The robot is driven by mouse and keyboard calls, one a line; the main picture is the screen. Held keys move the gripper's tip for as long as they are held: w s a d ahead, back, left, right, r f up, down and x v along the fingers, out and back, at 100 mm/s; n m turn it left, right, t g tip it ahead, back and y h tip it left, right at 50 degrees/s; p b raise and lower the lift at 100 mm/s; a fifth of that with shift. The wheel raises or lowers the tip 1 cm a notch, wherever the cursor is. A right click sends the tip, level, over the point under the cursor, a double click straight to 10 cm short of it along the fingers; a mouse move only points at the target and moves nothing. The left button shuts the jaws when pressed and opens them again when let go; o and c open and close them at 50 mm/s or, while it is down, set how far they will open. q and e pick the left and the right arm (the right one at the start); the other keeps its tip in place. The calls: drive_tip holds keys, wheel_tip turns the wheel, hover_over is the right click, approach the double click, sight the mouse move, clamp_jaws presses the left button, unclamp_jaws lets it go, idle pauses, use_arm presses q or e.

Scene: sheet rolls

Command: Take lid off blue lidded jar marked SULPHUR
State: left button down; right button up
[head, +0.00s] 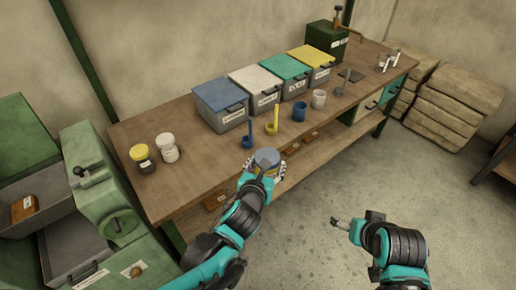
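A jar with a dull blue-grey lid (266,157) is at the bench's front edge, at the end of my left arm. Its lid faces up, and a little yellow shows at its side. No marking on it can be read. My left gripper (265,171) is at the jar, with pale finger parts showing on both sides of it. The wrist hides most of the jar's body and whether the fingers press on it. My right gripper (337,222) is over the floor in front of the bench, apart from the jar. Its fingers are too small to judge.
A yellow-lidded jar (142,156) and a white-lidded jar (167,148) stand on the bench (200,180) at left. Lidded bins, including a blue one (221,98), line the back. Scoops and cups, including a blue cup (299,111), stand before them. Green machinery (105,190) is at left.

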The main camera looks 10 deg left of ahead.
drive_tip(key=w+a+r+m+g, duration=0.2)
drive_tip(key=w+a+r+m, duration=0.2)
drive_tip(key=w+a+r, duration=0.15)
wheel_tip(320, 180, up, 9)
drive_tip(key=m+g, duration=0.5)
drive_tip(key=m, duration=0.7)
hover_over(264, 153)
drive_tip(key=d, duration=0.1)
drive_tip(key=shift+s, duration=0.15)
drive_tip(key=shift+a+f+m, duration=0.1)
drive_tip(key=shift+a+m, duration=0.2)
drive_tip(key=shift+a, duration=0.25)
wheel_tip(264, 153, down, 8)
drive_tip(key=shift+r, duration=0.15)
drive_tip(key=shift+c, duration=0.2)
drive_tip(key=c, duration=1.1)
drive_tip(key=shift+c, duration=0.2)
